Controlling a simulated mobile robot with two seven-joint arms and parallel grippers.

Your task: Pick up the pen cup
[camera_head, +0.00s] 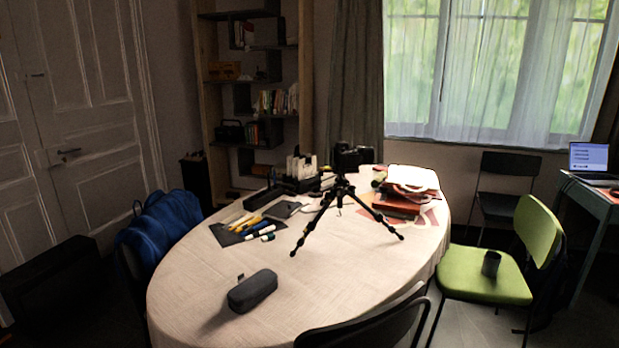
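A small dark cup (491,263), likely the pen cup, stands upright on the seat of the green chair (460,284) at the right. It looks empty from here, though its inside is too dark to tell. Several pens or markers (262,229) lie loose on a dark mat (224,236) on the oval table. Neither of my grippers is in view.
The oval table (200,285) with a pale cloth holds a black tripod with camera (342,190), a dark case (252,291), red books (396,206) and a black organiser (290,183). A dark chair (370,328) stands in front. Some floor shows between table and green chair.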

